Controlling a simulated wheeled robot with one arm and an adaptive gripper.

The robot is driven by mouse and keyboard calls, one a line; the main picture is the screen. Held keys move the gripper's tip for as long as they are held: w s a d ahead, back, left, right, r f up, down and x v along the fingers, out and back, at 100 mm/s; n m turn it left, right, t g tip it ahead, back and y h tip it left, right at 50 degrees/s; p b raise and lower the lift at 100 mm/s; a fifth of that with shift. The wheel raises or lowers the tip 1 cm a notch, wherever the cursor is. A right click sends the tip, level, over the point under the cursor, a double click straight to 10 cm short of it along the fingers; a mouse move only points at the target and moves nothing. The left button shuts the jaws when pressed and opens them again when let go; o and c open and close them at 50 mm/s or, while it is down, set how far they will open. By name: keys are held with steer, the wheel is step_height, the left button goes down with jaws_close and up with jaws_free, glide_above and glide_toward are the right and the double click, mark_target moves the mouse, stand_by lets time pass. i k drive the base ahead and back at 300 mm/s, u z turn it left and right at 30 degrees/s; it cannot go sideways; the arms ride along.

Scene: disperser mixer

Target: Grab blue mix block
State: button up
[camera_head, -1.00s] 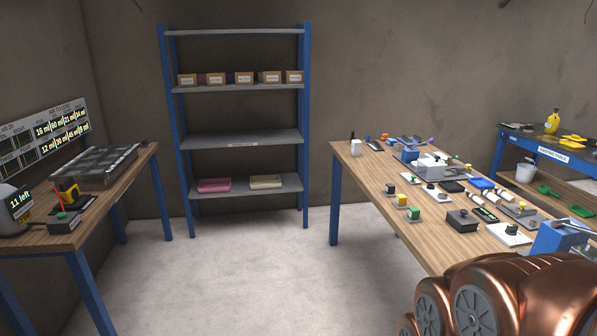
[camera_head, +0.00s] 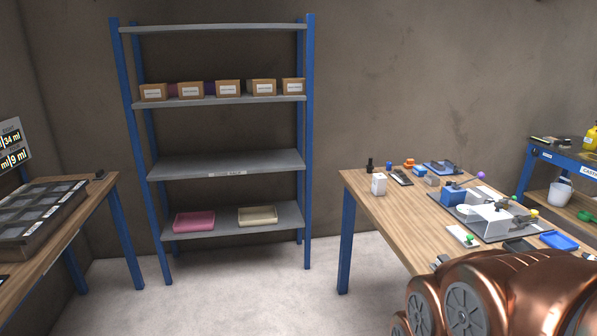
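A small blue block (camera_head: 389,166) stands at the far end of the right wooden table (camera_head: 380,212), between a black bottle-like item and an orange piece. A larger blue block-shaped part (camera_head: 453,197) sits on the mixer assembly with white housings (camera_head: 498,217). I cannot tell which of them is the mix block. My copper arm covers the lower right and hides the near part of the table. My gripper does not show.
A shelf rack (camera_head: 225,165) against the wall holds several cardboard boxes (camera_head: 228,89), a pink tray (camera_head: 194,222) and a cream tray (camera_head: 257,216). A left table (camera_head: 60,235) bears a compartment tray (camera_head: 38,210). The floor between the tables is clear.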

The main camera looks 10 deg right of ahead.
mark_target(419, 170)
steer(key=i, duration=2.8)
steer(key=u, duration=0.05)
